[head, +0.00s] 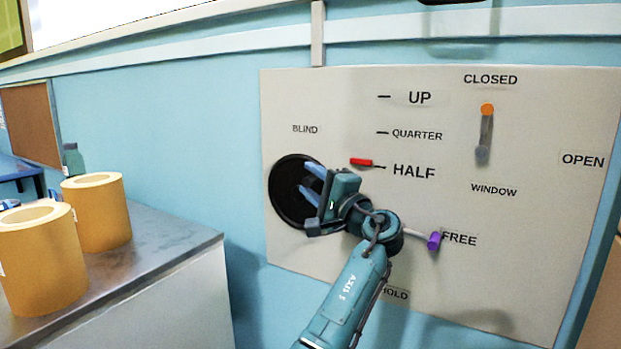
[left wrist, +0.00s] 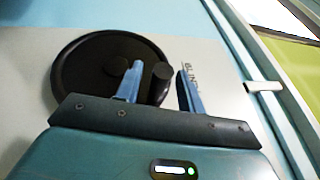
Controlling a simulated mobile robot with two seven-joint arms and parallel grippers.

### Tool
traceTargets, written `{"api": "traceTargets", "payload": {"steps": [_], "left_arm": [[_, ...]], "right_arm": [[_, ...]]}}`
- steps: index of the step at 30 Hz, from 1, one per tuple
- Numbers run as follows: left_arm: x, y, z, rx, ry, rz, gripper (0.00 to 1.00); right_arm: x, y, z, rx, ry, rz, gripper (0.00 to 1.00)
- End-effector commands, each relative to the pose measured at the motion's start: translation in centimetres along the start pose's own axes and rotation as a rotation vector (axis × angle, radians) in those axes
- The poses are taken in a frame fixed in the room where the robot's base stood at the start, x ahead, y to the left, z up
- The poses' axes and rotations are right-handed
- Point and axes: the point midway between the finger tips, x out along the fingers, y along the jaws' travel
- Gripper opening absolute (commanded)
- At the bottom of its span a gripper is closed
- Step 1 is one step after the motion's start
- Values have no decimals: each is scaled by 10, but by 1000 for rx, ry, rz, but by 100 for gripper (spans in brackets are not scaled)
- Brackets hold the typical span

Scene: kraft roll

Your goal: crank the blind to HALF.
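The blind crank is a black round disc (head: 283,205) on the pale wall panel, under the word BLIND. In the left wrist view the disc (left wrist: 75,85) shows a centre hub and a black upright knob (left wrist: 160,84) near its edge. My left gripper (head: 311,176) is at the disc, covering its right part in the head view. Its blue fingers (left wrist: 160,72) are apart, one on each side of the knob, with a visible gap on the right side. The red pointer (head: 361,162) is at the HALF mark (head: 380,167). My right gripper is not in view.
A purple-tipped lever (head: 434,241) points at FREE, right of my wrist. The orange-tipped window lever (head: 487,110) is at CLOSED. Two tan rolls (head: 98,213) stand on a grey-topped counter (head: 165,255) at the left.

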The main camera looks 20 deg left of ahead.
Motion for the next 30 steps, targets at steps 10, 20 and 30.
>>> {"api": "traceTargets", "payload": {"steps": [10, 20, 30], "left_arm": [[8, 0, 0, 0, 0, 0, 39], [7, 0, 0, 0, 0, 0, 16], [7, 0, 0, 0, 0, 0, 0]], "right_arm": [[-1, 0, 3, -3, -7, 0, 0], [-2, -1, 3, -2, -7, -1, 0], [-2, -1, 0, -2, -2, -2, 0]]}}
